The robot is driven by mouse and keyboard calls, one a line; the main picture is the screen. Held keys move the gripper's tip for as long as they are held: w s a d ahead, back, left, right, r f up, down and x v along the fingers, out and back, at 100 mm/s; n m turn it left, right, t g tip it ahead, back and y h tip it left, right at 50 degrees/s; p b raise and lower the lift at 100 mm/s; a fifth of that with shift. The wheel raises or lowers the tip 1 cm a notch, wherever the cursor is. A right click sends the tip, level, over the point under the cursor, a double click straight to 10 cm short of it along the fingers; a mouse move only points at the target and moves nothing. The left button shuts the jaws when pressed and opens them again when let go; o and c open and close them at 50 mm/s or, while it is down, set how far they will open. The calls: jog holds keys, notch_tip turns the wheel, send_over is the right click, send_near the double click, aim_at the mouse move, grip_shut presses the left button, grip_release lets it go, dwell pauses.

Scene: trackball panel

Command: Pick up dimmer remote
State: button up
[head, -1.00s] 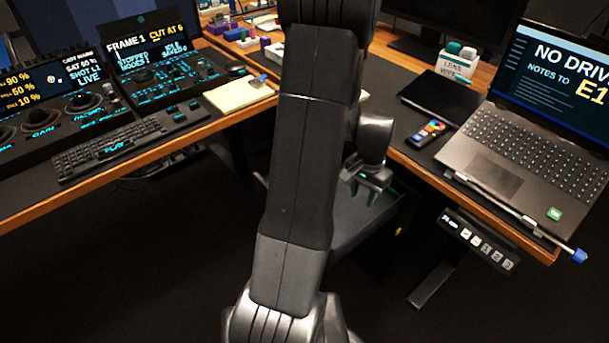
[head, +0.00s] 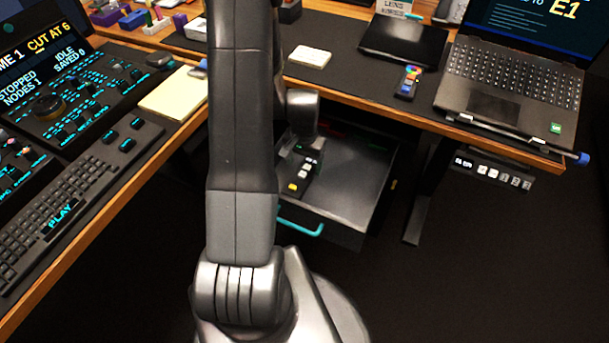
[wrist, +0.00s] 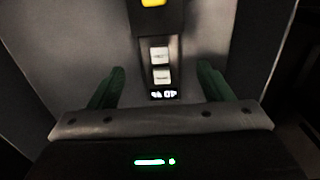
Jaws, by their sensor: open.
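A slim black remote (head: 305,175) with white buttons and a yellow button lies in the open grey drawer (head: 350,185) under the desk; I take it for the dimmer remote. In the wrist view the remote (wrist: 160,48) runs down from the top edge, with its white lettering nearest me. My gripper (wrist: 160,80) is open. Its two dark green fingers stand left and right of the remote's near end, with a gap on each side. In the head view my gripper (head: 294,150) is at the remote's far end, partly hidden by my arm.
The drawer has a teal handle (head: 301,228) at its front. Another remote with coloured buttons (head: 408,82) lies on the desk beside the laptop (head: 510,85). A keyboard (head: 70,195) and control panels are on the left desk. The dark floor at right is clear.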

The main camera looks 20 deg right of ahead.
aim_at(304, 172)
jog(key=f, duration=0.2)
jog(key=f+b, duration=0.1)
jog(key=f, duration=0.1)
jog(key=shift+w+d, duration=0.15)
jog(key=shift+w, duration=0.05)
jog(key=shift+c, duration=0.4)
jog(key=c, duration=1)
jog(key=shift+c, duration=0.2)
jog(key=shift+r, duration=0.1)
